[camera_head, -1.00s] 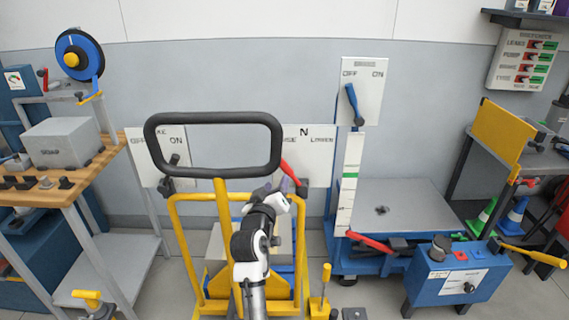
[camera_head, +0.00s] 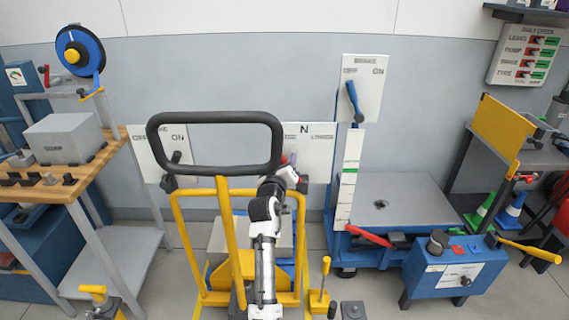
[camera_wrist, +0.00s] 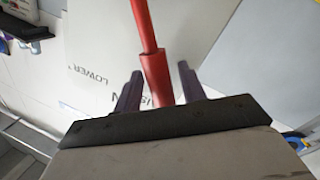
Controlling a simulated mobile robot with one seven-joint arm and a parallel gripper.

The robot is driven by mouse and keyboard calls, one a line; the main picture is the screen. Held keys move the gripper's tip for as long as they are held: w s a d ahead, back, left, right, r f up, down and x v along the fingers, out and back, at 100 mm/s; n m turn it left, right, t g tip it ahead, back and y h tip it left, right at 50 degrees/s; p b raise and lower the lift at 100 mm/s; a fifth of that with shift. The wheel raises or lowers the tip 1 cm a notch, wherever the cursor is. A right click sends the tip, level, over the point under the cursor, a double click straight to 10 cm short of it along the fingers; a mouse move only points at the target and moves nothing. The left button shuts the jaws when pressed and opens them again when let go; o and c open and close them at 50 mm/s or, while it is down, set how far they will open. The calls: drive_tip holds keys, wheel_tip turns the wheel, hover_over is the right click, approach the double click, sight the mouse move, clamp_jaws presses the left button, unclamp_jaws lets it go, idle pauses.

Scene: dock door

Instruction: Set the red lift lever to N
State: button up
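The red lift lever (camera_wrist: 154,70) shows in the wrist view as a red rod with a thicker lower part. My gripper (camera_wrist: 160,68) is open, with its two dark fingers on either side of the lever and a gap showing on both sides. In the head view my gripper (camera_head: 286,172) is at the white lever plate (camera_head: 318,148) and hides most of the lever. The plate's N and LOWER marks can be read; its left marking is partly covered by the black handle. The lever's exact setting is hard to tell.
A yellow frame with a black looped handle (camera_head: 215,117) stands before the plates, close to my arm. A brake plate (camera_head: 362,85) with a blue lever is to the right. A blue lift cart (camera_head: 400,195) and blue control box (camera_head: 455,275) stand at right, a workbench at left.

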clamp_jaws()
drive_tip(key=shift+d, duration=0.1)
drive_tip(key=d+m, duration=0.1)
drive_tip(key=d+r+m, duration=0.1)
drive_tip(key=m, duration=0.1)
drive_tip(key=shift+d+r+g+y, duration=0.2)
drive_tip(key=shift+g+y, duration=0.1)
drive_tip(key=shift+d+r+m+g+y+p, duration=0.2)
drive_tip(key=shift+d+m+g+y+p, duration=0.15)
drive_tip(key=shift+d+m, duration=1.3)
drive_tip(key=shift+a, duration=0.1)
drive_tip(key=shift+o, duration=0.7)
unclamp_jaws()
